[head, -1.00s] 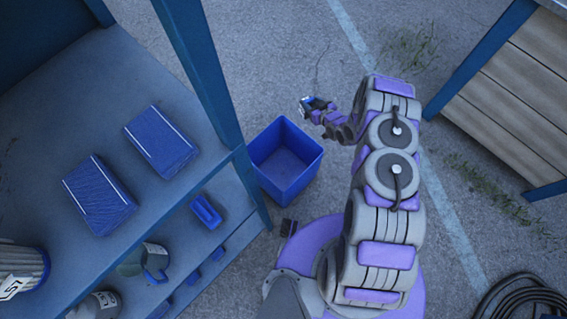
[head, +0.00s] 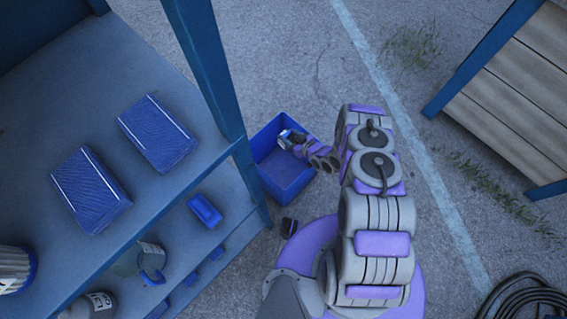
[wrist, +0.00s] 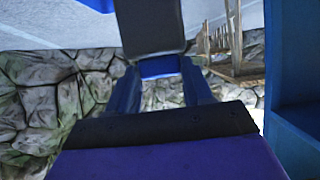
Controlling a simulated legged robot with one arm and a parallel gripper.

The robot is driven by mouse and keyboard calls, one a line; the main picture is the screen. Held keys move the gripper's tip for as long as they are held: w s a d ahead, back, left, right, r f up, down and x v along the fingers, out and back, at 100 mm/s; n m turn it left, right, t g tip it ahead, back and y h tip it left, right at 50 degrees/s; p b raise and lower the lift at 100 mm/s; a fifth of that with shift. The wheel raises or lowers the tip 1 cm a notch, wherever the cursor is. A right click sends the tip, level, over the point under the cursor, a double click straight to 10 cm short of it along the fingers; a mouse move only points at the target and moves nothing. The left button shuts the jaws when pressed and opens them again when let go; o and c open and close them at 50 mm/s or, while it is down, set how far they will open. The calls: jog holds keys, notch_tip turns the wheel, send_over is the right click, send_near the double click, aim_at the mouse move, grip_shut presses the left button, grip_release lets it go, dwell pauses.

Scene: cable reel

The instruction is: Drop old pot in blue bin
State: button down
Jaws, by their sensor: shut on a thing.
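The blue bin (head: 284,178) stands open on the pavement beside the shelf unit. My gripper (head: 288,138) is over the bin's far part in the head view. In the wrist view my gripper (wrist: 160,82) is shut on a dark grey thing with a blue part, taken as the old pot (wrist: 151,25). It sticks out beyond the blue fingers. In the head view it is too small to make out its shape. The bin's visible floor looks empty, though my gripper and forearm cover part of it.
A blue shelf unit (head: 215,70) with a post stands left of the bin. It holds two blue boxes (head: 157,132), a blue tray (head: 205,211) and several containers. A wooden-topped bench (head: 510,95) is at right. A coiled cable (head: 530,298) lies at lower right.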

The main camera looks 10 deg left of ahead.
jog(key=shift+w+d+f+b, duration=0.1)
jog(key=shift+f+b, duration=0.45)
jog(key=shift+f, duration=0.6)
jog(key=shift+c, duration=1.9)
grip_release()
jog(key=p+v, duration=0.5)
jog(key=v, duration=1.2)
jog(key=shift+d, duration=0.2)
